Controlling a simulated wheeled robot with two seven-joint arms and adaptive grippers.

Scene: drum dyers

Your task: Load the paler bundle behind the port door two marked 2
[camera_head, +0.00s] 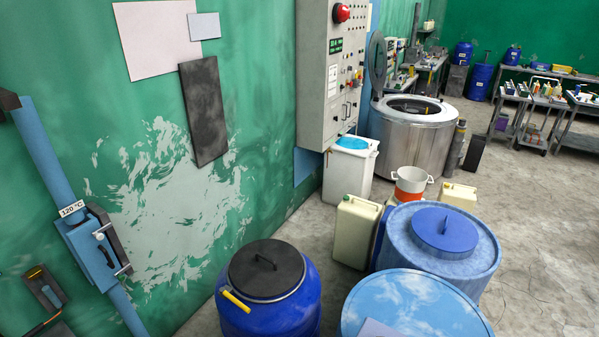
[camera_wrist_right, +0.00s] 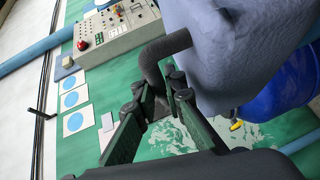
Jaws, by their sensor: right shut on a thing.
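In the right wrist view, a grey-blue cloth bundle (camera_wrist_right: 235,45) fills the upper right, with a dark grey loop (camera_wrist_right: 165,52) curving from its side. My right gripper (camera_wrist_right: 158,90) is shut on this loop, and the bundle hangs beside the fingers. Only part of the bundle shows, and no second bundle is in view to compare its shade with. No port door marked 2 shows in either view. Neither gripper appears in the head view.
In the head view, a blue drum with a black lid (camera_head: 268,290), a sky-blue round top (camera_head: 415,305) and a blue lidded tub (camera_head: 440,245) crowd the front. Floor is open at right.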

